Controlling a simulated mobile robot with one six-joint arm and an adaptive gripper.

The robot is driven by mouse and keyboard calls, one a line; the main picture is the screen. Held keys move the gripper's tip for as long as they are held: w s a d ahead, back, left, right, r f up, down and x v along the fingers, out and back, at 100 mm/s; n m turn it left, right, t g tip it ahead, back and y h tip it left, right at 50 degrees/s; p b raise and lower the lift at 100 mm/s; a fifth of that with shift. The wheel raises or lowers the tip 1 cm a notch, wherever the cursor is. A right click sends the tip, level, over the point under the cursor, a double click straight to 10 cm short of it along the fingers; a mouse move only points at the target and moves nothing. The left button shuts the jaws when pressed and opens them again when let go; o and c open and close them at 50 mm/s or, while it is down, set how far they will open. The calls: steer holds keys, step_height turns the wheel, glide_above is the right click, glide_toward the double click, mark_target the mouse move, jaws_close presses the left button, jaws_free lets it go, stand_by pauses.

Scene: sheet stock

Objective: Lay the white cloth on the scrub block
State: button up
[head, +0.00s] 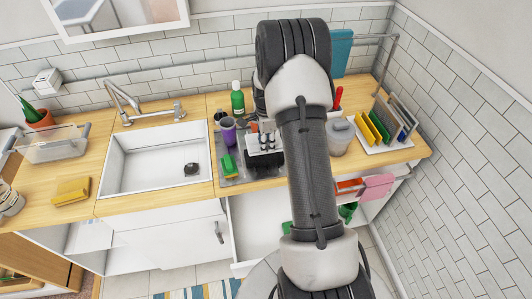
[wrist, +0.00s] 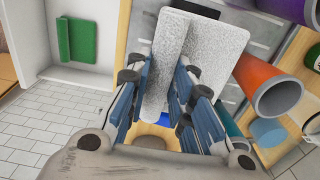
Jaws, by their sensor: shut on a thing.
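The white cloth (wrist: 215,45) hangs between the blue-padded fingers of my gripper (wrist: 158,80), folded over and speckled in the wrist view. A green and yellow block (head: 228,165) lies on the drainboard just left of the cloth. A yellow block (head: 71,190) lies on the counter left of the sink. I cannot tell which one is the scrub block. My arm hides part of the counter.
An open drawer (head: 258,222) below holds a green item (wrist: 78,40). A rack with coloured boards (head: 380,128) is on the right. The sink (head: 150,165) holds a small dark item.

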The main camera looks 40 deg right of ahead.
steer(key=shift+f, duration=2.55)
steer(key=shift+f+b, duration=0.2)
steer(key=shift+b, duration=0.15)
steer(key=o, duration=1)
steer(key=shift+c, duration=0.2)
steer(key=shift+r, duration=0.15)
